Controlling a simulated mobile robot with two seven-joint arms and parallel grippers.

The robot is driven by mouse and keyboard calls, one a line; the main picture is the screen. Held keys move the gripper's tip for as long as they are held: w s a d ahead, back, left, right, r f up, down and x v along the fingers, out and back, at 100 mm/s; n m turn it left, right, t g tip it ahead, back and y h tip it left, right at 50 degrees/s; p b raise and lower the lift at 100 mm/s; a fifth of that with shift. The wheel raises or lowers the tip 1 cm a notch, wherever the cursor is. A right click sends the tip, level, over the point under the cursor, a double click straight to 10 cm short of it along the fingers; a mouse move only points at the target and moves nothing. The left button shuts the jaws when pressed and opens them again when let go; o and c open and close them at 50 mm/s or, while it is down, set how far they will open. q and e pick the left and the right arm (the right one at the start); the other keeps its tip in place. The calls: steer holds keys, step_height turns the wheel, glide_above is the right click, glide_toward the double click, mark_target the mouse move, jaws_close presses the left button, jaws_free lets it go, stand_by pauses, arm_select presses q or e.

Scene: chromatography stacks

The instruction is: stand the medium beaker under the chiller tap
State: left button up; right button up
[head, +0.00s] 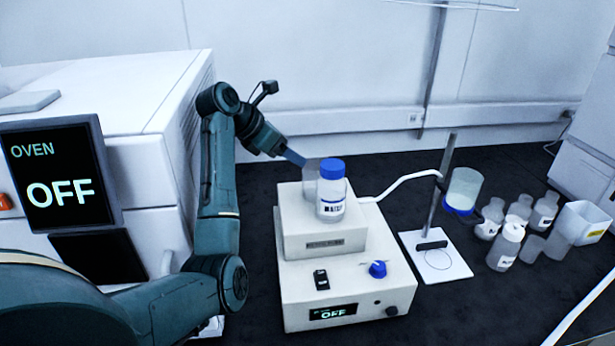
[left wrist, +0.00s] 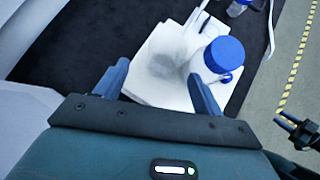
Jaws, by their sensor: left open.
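A clear, empty-looking beaker (head: 311,178) stands on the upper step of the white chiller-like unit (head: 318,242), partly behind a blue-capped bottle (head: 331,196). I cannot tell from its size whether it is the medium beaker. My left gripper (head: 293,157) reaches in from the left at the beaker's upper left side. In the left wrist view the fingers are open, with the faint beaker (left wrist: 167,62) beyond and between them; the bottle's blue cap (left wrist: 224,54) lies just right of the right finger. No tap is clearly identifiable.
A stand (head: 437,262) right of the unit holds a clear vessel with a blue base (head: 462,190). A white tube (head: 405,178) runs between unit and stand. Several bottles (head: 506,246) and clear containers (head: 559,241) crowd the right. The oven (head: 150,110) is left.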

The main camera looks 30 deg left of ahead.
mark_target(310, 163)
arm_select(q)
steer(key=shift+h, duration=0.3)
steer(key=shift+s+d+p+x, duration=0.15)
steer(key=shift+d+p+x, duration=0.05)
steer(key=shift+x, duration=1.1)
steer(key=shift+s+d+p+x, duration=0.15)
steer(key=shift+s+d+x, duration=0.05)
steer(key=shift+x, duration=1.05)
steer(key=shift+s+d+p+x, duration=0.15)
steer(key=shift+p+x, duration=0.05)
steer(key=shift+x, duration=1.1)
steer(key=shift+w+f, duration=0.4)
steer(key=shift+w, duration=0.1)
steer(key=shift+c, duration=1.4)
steer(key=shift+s+a+r, duration=0.1)
steer(key=shift+s+r, duration=0.1)
steer(key=shift+r, duration=0.15)
steer(key=c, duration=0.3)
steer(key=shift+w, duration=0.1)
steer(key=c, duration=0.5)
steer(key=shift+r, duration=0.15)
